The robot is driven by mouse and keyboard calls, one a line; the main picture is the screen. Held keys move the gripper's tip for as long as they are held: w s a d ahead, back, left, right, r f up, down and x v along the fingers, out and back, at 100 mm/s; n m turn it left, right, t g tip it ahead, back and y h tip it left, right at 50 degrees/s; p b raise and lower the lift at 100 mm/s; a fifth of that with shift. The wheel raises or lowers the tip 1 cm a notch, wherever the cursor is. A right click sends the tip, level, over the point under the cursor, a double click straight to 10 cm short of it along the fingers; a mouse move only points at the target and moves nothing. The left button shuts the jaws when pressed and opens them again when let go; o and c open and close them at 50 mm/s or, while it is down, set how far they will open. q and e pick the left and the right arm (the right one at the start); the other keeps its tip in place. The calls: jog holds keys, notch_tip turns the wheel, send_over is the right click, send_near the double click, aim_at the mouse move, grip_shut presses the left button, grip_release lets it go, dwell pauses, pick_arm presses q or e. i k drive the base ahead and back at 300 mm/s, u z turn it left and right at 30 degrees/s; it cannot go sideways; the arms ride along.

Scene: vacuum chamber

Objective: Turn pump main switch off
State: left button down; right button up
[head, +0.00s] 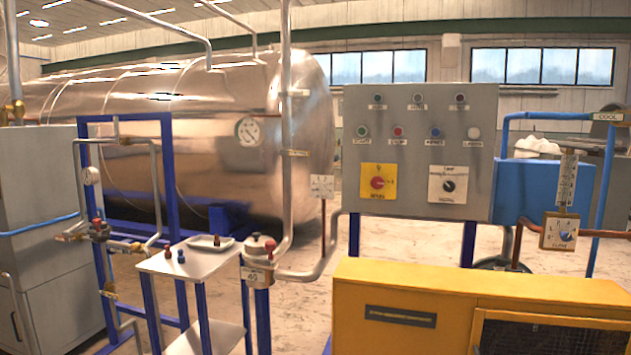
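A grey control panel (413,138) stands right of centre on blue legs. On its lower left is a yellow plate with a red rotary switch (377,183), which looks like the main switch. Its pointer seems to lie sideways, toward a small mark at the right; the lettering is too small to read surely. To its right is a black rotary knob (448,186) on a pale plate. Neither of my grippers shows in the head view, and nothing covers the switch.
A yellow machine housing (470,290) stands in front of and below the panel. A small white table (190,262) with small fittings and a tray is at lower left. Steel pipes (287,120) run left of the panel before a large metal tank (190,130). A blue box (540,188) is at right.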

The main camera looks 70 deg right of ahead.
aim_at(377, 183)
jog(key=z, duration=0.4)
jog(key=i, duration=1.9)
jog(key=z, duration=0.95)
